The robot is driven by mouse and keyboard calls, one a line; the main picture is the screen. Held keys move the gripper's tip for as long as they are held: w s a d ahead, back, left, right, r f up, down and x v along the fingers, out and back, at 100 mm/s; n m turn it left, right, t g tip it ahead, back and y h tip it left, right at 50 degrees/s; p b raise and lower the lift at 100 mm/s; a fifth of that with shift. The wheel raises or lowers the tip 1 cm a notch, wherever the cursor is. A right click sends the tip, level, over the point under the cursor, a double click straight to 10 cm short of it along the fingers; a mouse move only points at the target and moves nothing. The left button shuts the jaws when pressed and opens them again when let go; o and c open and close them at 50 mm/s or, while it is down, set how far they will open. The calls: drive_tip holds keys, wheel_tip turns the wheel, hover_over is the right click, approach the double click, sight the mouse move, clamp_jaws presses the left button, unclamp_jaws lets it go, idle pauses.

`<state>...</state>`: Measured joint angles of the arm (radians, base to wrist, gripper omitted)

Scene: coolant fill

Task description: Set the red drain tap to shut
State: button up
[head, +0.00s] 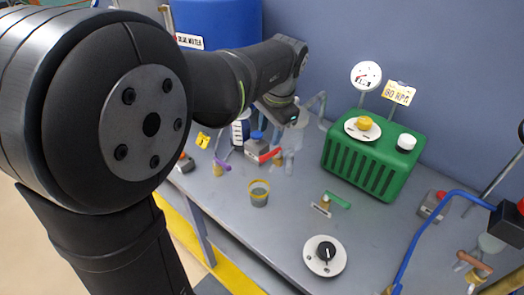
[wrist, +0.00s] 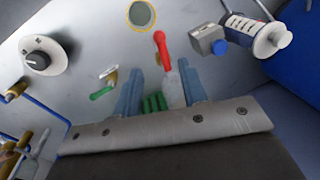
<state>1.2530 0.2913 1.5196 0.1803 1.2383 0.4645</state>
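The red drain tap shows in the wrist view as a red lever handle (wrist: 161,46) above a pale body. The lever points up in that picture, away from my gripper. In the head view the red handle (head: 269,155) is small, beside a brass fitting and low on the bench near the end of my arm. My gripper (wrist: 160,82) has its two blue-grey fingers apart, with nothing held. The tap's pale body (wrist: 172,86) appears between the fingers, closer to the right one. Contact cannot be told. My arm's wrist in the head view partly hides the area behind the tap.
A grey block with a blue knob (wrist: 204,38) and a white bottle (wrist: 254,33) stand close by. A yellow-rimmed cup (head: 259,194), green-handled tap (head: 338,200), dial plate (head: 324,256) and green ribbed box (head: 372,152) are on the bench. Blue piping (head: 425,238) runs at right.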

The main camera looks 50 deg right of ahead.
sight(264, 156)
drive_tip(key=f, duration=0.3)
drive_tip(key=w+f, duration=0.1)
drive_tip(key=f, duration=0.2)
drive_tip(key=w+f, duration=0.1)
drive_tip(key=f, duration=0.2)
drive_tip(key=shift+d+f, duration=0.15)
drive_tip(key=shift+f, duration=0.15)
drive_tip(key=shift+c, duration=0.5)
clamp_jaws()
